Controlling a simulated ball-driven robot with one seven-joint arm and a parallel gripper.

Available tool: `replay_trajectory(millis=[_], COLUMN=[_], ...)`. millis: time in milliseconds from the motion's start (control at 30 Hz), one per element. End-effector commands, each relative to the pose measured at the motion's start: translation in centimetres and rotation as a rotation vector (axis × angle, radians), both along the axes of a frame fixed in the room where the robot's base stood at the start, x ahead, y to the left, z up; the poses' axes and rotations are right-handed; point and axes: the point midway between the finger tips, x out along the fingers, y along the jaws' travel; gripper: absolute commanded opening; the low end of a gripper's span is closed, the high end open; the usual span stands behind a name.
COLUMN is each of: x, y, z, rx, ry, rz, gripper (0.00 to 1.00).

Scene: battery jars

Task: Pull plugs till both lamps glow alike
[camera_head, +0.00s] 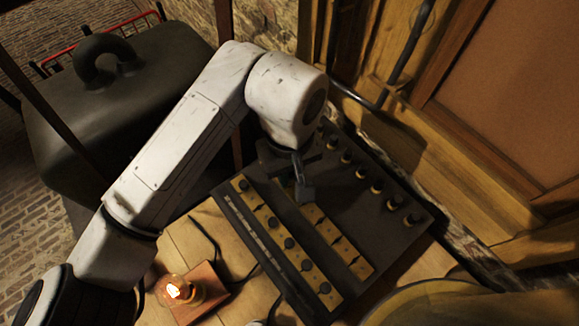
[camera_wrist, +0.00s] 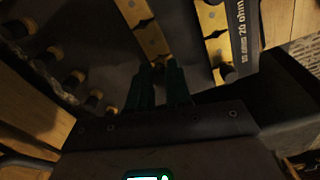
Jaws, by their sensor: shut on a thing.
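A dark plug box (camera_head: 385,225) carries brass bars with black-knobbed plugs. One brass row (camera_head: 288,242) has several plugs standing in it; the row beside it (camera_head: 335,237) shows bare gaps. My gripper (camera_head: 302,188) is over the upper end of that second row. In the wrist view, the green fingers of my gripper (camera_wrist: 160,80) are shut on a plug (camera_wrist: 158,67), mostly hidden between them. I cannot tell whether it is seated or lifted. One lamp (camera_head: 178,291) glows orange-white on a wooden base at lower left. I cannot make out a second lamp.
Several plugs (camera_head: 376,187) stand along the box's right side. A dark weight-like block (camera_head: 135,100) stands at upper left. A wooden panelled door and pipe (camera_head: 405,50) bound the right. A round brown edge (camera_head: 430,302) shows at the bottom. Dark wires cross the tabletop.

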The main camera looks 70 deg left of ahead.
Motion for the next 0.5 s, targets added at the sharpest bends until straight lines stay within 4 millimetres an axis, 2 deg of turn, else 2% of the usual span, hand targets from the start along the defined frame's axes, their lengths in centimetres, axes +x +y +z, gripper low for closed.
replay_trajectory(millis=[500], x=[0.01], y=[-0.04], z=[-0.51], rx=[0.0], ry=[0.0], rz=[-0.001], gripper=[0.0])
